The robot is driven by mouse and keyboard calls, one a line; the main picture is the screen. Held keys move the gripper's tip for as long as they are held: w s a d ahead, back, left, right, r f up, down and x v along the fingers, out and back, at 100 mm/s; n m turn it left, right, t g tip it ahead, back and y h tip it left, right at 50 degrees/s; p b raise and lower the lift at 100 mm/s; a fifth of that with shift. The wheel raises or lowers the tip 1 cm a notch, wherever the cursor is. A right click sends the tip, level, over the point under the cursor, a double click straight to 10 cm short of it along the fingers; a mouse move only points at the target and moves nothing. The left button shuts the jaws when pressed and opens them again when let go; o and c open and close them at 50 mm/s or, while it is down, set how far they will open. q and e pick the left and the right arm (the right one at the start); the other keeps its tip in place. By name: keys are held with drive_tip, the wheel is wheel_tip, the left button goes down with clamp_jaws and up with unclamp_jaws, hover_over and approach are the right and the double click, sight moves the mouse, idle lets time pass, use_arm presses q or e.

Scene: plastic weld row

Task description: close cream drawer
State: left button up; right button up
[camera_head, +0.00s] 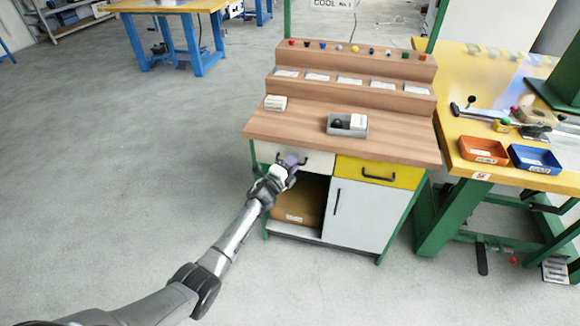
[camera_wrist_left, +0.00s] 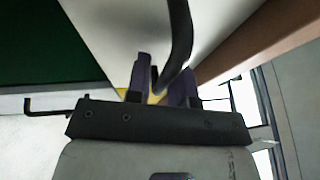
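The cream drawer (camera_head: 318,161) is at the upper left of the bench front, beside the yellow drawer (camera_head: 380,173). Its front looks about level with the yellow one; I cannot tell whether a small gap stays. My left gripper (camera_head: 291,161) is at the cream drawer's front and hides part of its dark handle. In the left wrist view the two purple fingers (camera_wrist_left: 163,84) stand apart, with the black curved handle (camera_wrist_left: 181,40) reaching down between them. Yellow shows between the left finger and the handle, so a firm grip is not seen. My right gripper is not in view.
The wooden bench top (camera_head: 300,125) overhangs the drawers and holds a grey bin (camera_head: 347,132) and a small cream box (camera_head: 275,103). A white cabinet door (camera_head: 356,215) and an open shelf lie below. A yellow table (camera_head: 450,95) stands right. The floor at left is clear.

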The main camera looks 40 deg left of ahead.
use_arm(q)
drive_tip(key=s+d+f+p, duration=0.1)
drive_tip(key=s+p, duration=0.4)
drive_tip(key=s, duration=0.8)
drive_tip(key=shift+s+d+f, duration=0.25)
drive_tip(key=shift+s+f, duration=0.1)
drive_tip(key=shift+f, duration=0.3)
drive_tip(key=shift+w, duration=0.1)
